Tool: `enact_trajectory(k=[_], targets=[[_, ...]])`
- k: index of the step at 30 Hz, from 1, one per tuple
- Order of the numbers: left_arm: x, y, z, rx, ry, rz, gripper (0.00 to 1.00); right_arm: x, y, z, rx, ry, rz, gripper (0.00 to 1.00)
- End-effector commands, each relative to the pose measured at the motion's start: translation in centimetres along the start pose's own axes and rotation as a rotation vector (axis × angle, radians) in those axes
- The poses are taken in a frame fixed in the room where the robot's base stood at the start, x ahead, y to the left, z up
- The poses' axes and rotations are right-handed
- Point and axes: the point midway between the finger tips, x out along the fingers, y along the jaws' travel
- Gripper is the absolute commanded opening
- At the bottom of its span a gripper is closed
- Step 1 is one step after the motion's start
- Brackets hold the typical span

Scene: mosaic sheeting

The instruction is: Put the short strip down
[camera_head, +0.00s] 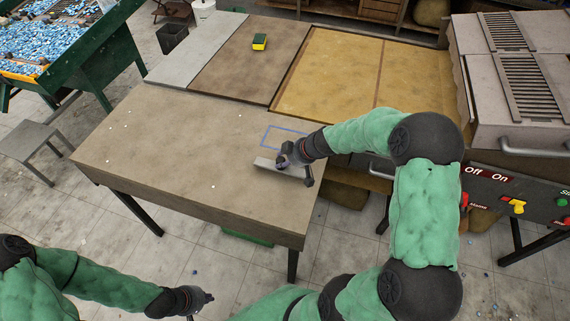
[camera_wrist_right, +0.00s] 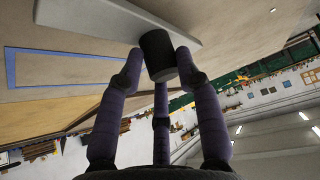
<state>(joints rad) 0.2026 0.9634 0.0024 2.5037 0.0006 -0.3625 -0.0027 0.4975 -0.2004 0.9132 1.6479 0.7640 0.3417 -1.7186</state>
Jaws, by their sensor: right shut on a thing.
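The short strip is a pale flat bar (camera_head: 268,163) near the table's right end. Its dark round knob (camera_wrist_right: 158,56) shows in the right wrist view, with the pale strip (camera_wrist_right: 105,20) behind it. My right gripper (camera_head: 294,168) is shut on the knob, its fingers (camera_wrist_right: 160,66) around it. The strip is at or just above the tabletop; I cannot tell if it touches. A blue outlined rectangle (camera_head: 267,138) lies behind the strip, partly beside my right arm; it also shows in the wrist view (camera_wrist_right: 11,67). My left gripper (camera_head: 207,298) is away from the table at lower left, its fingers unclear.
The brown table (camera_head: 150,150) is mostly bare, with a few small white specks. A yellow panel (camera_head: 328,75) adjoins behind. A machine with switches (camera_head: 515,205) stands at the right.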

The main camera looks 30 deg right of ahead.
Motion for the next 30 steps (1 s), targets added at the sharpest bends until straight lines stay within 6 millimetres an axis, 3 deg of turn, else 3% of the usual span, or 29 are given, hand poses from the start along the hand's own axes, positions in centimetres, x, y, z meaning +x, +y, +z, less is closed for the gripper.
enact_trajectory(k=[4, 11, 12, 15, 25, 30], targets=[[0.7, -0.2, 0.0, 0.0, 0.0, 0.0, 0.0, 1.4, 0.1, 1.1, 0.002, 0.0, 0.001, 0.0], [0.7, -0.2, 0.0, 0.0, 0.0, 0.0, 0.0, 1.5, 0.1, 1.2, 0.001, 0.001, 0.002, 0.0], [0.7, -0.2, 0.0, 0.0, 0.0, 0.0, 0.0, 1.6, 0.0, 1.3, 0.002, -0.001, 0.0, 0.37], [0.7, -0.2, 0.0, 0.0, 0.0, 0.0, 0.0, 1.6, 0.0, 1.3, 0.002, 0.0, 0.0, 0.59], [0.6, -0.2, 0.0, 0.0, 0.0, 0.0, 0.0, 1.4, 0.1, 1.3, 0.001, 0.0, 0.001, 0.59], [0.3, -0.1, 0.0, 0.0, 0.0, 0.0, 0.0, -0.2, 0.1, 1.1, 0.001, 0.002, 0.004, 0.59]])
